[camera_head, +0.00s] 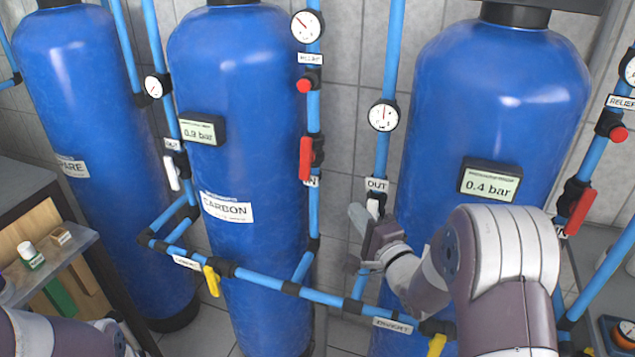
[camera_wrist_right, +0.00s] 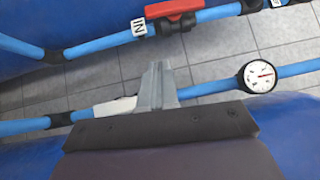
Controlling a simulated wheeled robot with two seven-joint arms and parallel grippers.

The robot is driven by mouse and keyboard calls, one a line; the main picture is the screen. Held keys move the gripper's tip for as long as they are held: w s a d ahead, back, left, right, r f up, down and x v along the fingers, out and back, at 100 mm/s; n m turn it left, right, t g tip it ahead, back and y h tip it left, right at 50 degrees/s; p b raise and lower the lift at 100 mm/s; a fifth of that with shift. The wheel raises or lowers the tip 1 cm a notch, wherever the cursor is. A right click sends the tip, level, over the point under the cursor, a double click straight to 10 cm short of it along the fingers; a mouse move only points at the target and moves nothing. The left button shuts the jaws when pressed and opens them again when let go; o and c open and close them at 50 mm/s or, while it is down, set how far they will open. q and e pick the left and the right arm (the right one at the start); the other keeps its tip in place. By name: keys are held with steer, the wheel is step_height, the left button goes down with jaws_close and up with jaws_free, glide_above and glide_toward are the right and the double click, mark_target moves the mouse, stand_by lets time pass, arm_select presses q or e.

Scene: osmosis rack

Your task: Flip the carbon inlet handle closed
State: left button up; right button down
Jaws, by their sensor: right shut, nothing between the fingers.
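The carbon tank (camera_head: 230,150) is a tall blue cylinder labelled CARBON. Its inlet handle (camera_head: 305,158) is red, on the vertical blue pipe just above the IN label (camera_head: 311,181), and lies along the pipe. The red handle also shows at the top of the right wrist view (camera_wrist_right: 174,8), lengthwise along its pipe. My right gripper (camera_head: 356,214) is shut and empty, below and right of the handle, clearly apart from it, near the OUT pipe of the right tank. Its closed fingers also show in the right wrist view (camera_wrist_right: 157,70). My left gripper is out of view.
The OUT label (camera_head: 376,185) and a gauge (camera_head: 383,115) sit on the pipe by my right gripper. A blue pipe with a yellow handle (camera_head: 212,280) crosses below. The right tank (camera_head: 470,90) reads 0.4 bar. A shelf with small items (camera_head: 65,265) stands left.

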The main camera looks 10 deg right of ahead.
steer(key=shift+w, duration=0.1)
steer(key=p, duration=0.1)
glide_toward(305, 159)
steer(key=w+d+f, duration=0.4)
steer(key=w+a, duration=0.1)
steer(key=a, duration=0.1)
steer(key=w+a+p, duration=0.1)
steer(key=shift+w+a+r, duration=0.1)
steer(key=shift+a+r, duration=0.05)
steer(key=shift+a, duration=0.2)
